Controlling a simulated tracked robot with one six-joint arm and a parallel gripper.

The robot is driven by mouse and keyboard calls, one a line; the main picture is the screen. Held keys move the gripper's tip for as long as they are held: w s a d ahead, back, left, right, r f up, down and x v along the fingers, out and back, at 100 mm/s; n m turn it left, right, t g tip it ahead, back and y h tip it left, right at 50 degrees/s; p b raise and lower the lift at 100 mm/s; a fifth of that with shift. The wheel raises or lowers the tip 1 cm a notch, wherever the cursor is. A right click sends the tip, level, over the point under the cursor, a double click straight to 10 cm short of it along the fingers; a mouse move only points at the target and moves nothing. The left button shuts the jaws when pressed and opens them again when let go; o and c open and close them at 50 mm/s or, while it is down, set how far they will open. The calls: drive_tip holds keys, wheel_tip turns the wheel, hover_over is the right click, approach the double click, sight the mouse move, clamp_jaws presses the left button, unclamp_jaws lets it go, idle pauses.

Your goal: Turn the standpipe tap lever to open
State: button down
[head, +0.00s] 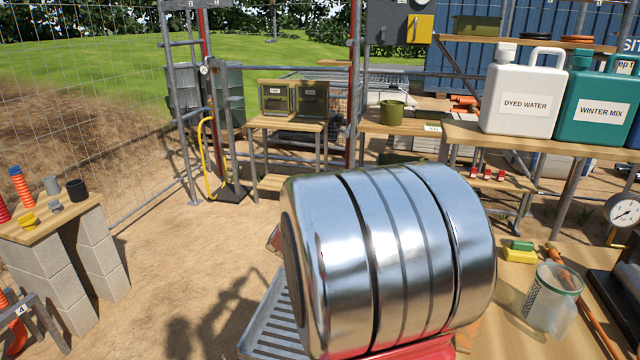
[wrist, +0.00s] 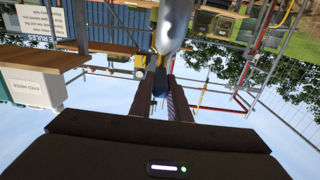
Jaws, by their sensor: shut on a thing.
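The likely standpipe (head: 228,120) is a slim grey upright on a dark foot in the head view, left of centre at the back. A yellow hose (head: 207,150) hangs beside it. Its tap lever is too small to make out. In the wrist view, which is upside down, my gripper (wrist: 160,88) is shut on a blue-grey thing (wrist: 161,80) between dark fingers. A smooth silver shape lies just beyond the fingertips. I cannot tell what either is. In the head view my gripper does not show; my large silver arm link hides the middle.
A bench with white (head: 522,95) and green (head: 598,108) jugs stands at the right. Block pillars carry a small table (head: 40,232) at the left. Sandy ground between is clear.

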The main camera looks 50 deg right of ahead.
drive_tip(key=shift+w+a+r, duration=0.2)
drive_tip(key=shift+w, duration=0.05)
drive_tip(key=c, duration=2)
unclamp_jaws()
drive_tip(key=o, duration=0.3)
drive_tip(key=shift+s+d+f, duration=0.1)
drive_tip(key=shift+s+f, duration=0.05)
drive_tip(key=v, duration=1.3)
drive_tip(key=shift+s+a+f, duration=0.1)
drive_tip(key=shift+s+a, duration=0.1)
drive_tip(key=shift+a, duration=0.15)
